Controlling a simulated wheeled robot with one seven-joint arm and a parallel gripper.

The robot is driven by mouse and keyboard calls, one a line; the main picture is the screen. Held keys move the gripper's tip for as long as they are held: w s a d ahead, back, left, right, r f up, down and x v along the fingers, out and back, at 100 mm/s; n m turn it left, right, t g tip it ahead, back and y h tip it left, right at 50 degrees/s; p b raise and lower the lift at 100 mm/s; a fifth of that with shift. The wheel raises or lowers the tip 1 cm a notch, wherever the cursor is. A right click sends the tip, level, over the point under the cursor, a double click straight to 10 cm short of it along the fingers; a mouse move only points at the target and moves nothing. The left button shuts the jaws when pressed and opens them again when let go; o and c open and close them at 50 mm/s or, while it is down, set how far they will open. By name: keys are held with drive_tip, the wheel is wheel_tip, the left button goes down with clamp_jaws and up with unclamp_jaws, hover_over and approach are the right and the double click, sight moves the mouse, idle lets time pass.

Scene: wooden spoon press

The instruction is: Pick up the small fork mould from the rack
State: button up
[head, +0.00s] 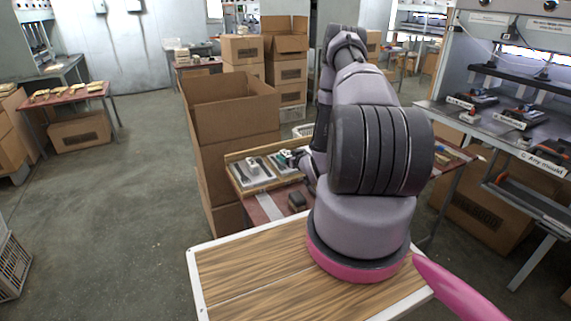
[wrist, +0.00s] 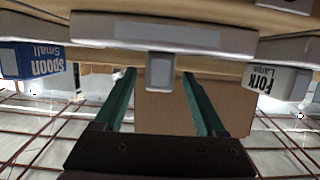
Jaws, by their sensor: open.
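In the head view, a wooden rack (head: 237,158) of light grey moulds stands on a red-topped table. My gripper (head: 291,157) is at its right part, partly hidden by my arm. In the wrist view, my gripper (wrist: 158,74) is open, its two green fingers apart. A grey mould (wrist: 155,36) with a small block-like handle (wrist: 160,72) lies ahead; the handle appears between the fingertips, with gaps on both sides. Its pale label is unreadable, so I cannot tell whether it is the small fork mould. A blue "Spoon Small" label (wrist: 40,62) is at left, a white "Fork Large" label (wrist: 277,78) at right.
A tall open cardboard box (head: 225,115) stands close left of the rack. A dark block (head: 297,201) lies on the table in front of it. A wood-topped surface (head: 250,270) is nearest. At right is a press bench (head: 555,150).

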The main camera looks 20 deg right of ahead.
sight(283, 153)
drive_tip(key=x, duration=0.5)
drive_tip(key=shift+r, duration=0.15)
clamp_jaws()
idle(1.2)
